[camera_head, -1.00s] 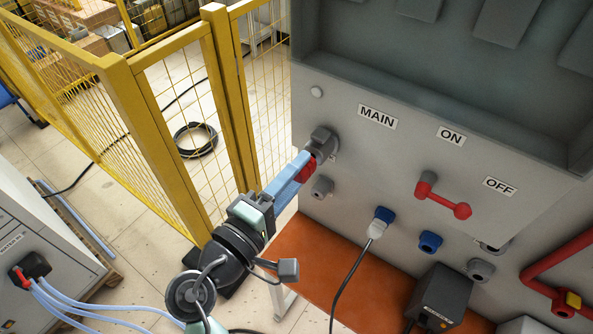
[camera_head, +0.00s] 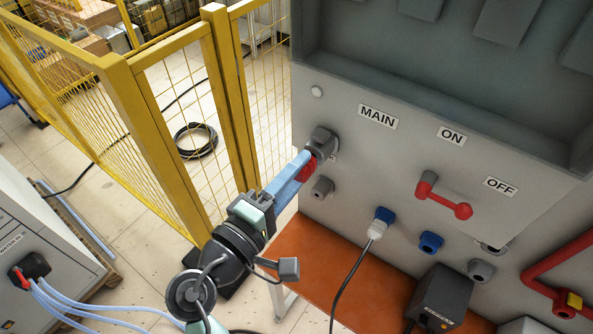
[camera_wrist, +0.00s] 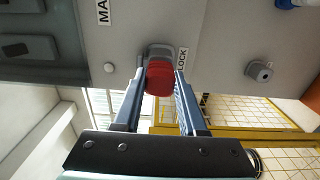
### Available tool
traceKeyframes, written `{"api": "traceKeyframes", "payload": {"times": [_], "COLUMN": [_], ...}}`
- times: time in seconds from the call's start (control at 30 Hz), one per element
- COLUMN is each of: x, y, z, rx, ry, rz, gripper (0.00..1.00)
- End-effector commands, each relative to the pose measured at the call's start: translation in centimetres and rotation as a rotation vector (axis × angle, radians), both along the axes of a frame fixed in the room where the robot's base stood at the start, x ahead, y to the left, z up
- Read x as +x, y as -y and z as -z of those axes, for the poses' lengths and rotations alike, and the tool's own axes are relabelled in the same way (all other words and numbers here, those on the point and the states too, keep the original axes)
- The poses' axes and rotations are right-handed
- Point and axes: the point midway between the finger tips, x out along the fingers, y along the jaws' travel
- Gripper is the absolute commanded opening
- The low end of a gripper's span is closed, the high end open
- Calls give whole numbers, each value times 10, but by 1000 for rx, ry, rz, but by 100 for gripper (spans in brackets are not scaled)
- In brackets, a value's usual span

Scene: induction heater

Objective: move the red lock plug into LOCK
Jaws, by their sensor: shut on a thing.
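The red lock plug (camera_head: 309,172) is between the blue fingers of my gripper (camera_head: 304,166), at the left edge of the grey panel. In the wrist view the red plug (camera_wrist: 160,79) sits between the fingertips of my gripper (camera_wrist: 160,84). It is right against a grey socket (camera_wrist: 168,51), which also shows in the head view (camera_head: 322,141). The LOCK label (camera_wrist: 181,62) is beside this socket in the wrist view. The fingers partly hide the plug in the head view. I cannot tell how deep the plug sits in the socket.
The panel has a MAIN label (camera_head: 378,117), a red lever (camera_head: 443,196) under ON and OFF, and a small grey connector (camera_head: 322,187) just below my fingers. A cabled plug (camera_head: 379,223) and a blue socket (camera_head: 430,241) are to the right. A yellow fence (camera_head: 190,140) stands left.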

Motion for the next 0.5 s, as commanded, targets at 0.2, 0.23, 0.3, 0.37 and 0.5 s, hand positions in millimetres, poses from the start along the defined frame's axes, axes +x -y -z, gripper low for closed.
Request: {"api": "traceKeyframes", "payload": {"times": [0.2, 0.23, 0.3, 0.37, 0.5], "x": [3, 3, 4, 5, 7], "y": [2, 3, 3, 4, 5], "z": [0, 0, 0, 0, 0], "rx": [-1, -1, 0, -1, -1], "ry": [1, 1, 0, -1, -1], "rz": [1, 1, 1, 1, 2], "gripper": [0, 0, 0, 0, 0]}}
